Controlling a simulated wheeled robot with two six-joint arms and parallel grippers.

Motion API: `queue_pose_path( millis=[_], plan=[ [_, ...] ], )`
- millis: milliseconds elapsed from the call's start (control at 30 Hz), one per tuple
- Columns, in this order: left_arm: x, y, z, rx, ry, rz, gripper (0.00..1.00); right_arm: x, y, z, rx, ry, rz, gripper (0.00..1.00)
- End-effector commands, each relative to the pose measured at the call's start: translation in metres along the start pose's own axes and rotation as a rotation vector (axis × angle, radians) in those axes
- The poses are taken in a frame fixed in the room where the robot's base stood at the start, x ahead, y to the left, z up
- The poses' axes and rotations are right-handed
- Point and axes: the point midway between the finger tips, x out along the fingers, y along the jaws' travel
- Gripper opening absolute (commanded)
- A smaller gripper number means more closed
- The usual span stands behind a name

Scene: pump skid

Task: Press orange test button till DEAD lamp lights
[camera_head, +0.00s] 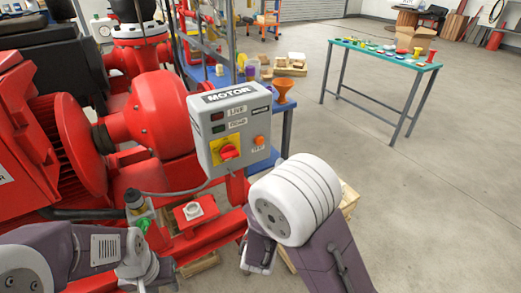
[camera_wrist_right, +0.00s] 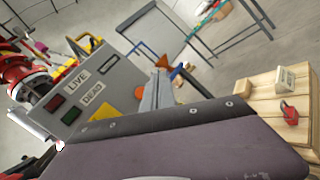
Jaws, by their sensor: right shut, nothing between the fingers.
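The grey MOTOR box (camera_head: 236,128) stands left of centre in the head view; the right wrist view also shows it, tilted. The orange test button (camera_head: 259,140) is at its lower right and shows in the wrist view too (camera_wrist_right: 140,93). The LIVE lamp (camera_head: 217,116) looks dark red and the DEAD lamp (camera_head: 219,128) dark green; neither looks lit. My right gripper (camera_head: 258,252) is shut and empty, below the box and apart from the button in the head view; its tips are partly hidden. My left gripper is not clearly visible.
A red rotary switch (camera_head: 229,152) on a yellow plate sits left of the button. The red pump and motor (camera_head: 150,110) fill the left. A blue table (camera_head: 284,107) stands behind the box, a green-topped table (camera_head: 385,54) farther right. The floor between is clear.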

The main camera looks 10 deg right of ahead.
Motion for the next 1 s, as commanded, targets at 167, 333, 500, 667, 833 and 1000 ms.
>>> queue_pose_path(
  millis=[167,333,500,667,833,1000],
  plan=[
    [-0.001,0.0,0.0,0.0,0.0,0.0,0.36,0.0,0.0,0.001,0.001,-0.001,-0.002,0.0],
    [-0.002,0.0,0.0,0.0,0.0,0.0,0.36,0.002,0.002,0.001,0.0,-0.001,-0.003,0.0],
    [-0.007,0.0,-0.001,0.0,0.0,0.0,0.36,0.015,0.011,-0.007,0.002,-0.002,-0.006,0.0],
    [-0.013,0.0,-0.001,0.0,0.0,0.0,0.36,0.032,0.023,-0.02,0.002,-0.002,-0.004,0.0],
    [-0.014,0.0,-0.002,0.0,0.0,0.0,0.36,0.048,0.034,-0.033,0.003,-0.003,-0.005,0.0],
    [-0.013,0.0,-0.001,0.0,0.0,0.0,0.36,0.058,0.041,-0.041,0.002,-0.002,-0.004,0.0]
  ],
)
